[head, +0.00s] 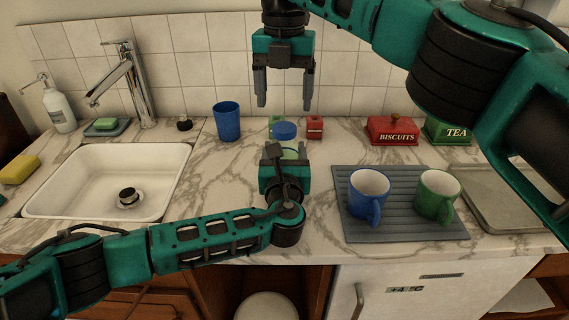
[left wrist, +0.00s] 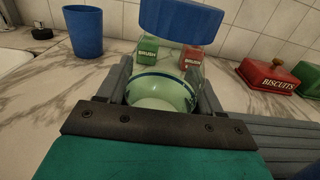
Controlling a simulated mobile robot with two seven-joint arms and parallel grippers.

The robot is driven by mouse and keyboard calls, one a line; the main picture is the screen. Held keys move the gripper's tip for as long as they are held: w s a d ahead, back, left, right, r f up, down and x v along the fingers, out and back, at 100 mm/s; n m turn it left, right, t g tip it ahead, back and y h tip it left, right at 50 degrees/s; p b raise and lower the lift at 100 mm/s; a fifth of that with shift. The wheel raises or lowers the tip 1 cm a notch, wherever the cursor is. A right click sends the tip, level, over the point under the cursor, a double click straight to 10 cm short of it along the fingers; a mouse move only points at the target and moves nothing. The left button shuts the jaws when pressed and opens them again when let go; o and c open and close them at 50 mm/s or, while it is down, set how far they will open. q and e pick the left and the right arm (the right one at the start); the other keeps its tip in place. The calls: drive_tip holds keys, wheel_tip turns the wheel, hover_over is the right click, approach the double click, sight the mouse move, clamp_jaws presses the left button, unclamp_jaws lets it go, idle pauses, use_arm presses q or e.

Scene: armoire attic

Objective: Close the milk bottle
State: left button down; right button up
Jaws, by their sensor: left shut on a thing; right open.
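The milk bottle (left wrist: 163,98) looks like clear glass with a pale green lower part and a dark band. My left gripper (head: 289,160) is shut around it, one finger on each side in the left wrist view, and hides most of it in the head view. A blue cap (head: 285,130) shows above the bottle; it also shows large at the top of the left wrist view (left wrist: 183,20). I cannot tell whether the cap is seated. My right gripper (head: 285,104) is open and empty, pointing down above the cap and apart from it.
Behind the bottle stand a small green box (left wrist: 150,53) and a red box (head: 314,127). A blue cup (head: 227,122) is left, beside the sink (head: 60,203). A grey mat (head: 400,229) with blue and green mugs is right. Red biscuit tin (head: 393,131) stands behind.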

drive_tip(key=shift+r, duration=1)
use_arm(q)
drive_tip(key=shift+c, duration=0.5)
unclamp_jaws()
drive_tip(key=shift+s, duration=0.1)
drive_tip(key=s+p, duration=0.1)
drive_tip(key=s, duration=1.1)
drive_tip(key=shift+s+p, duration=0.3)
drive_tip(key=shift+s, duration=0.05)
use_arm(e)
drive_tip(key=shift+r, duration=0.75)
use_arm(q)
drive_tip(key=shift+s+f, duration=0.1)
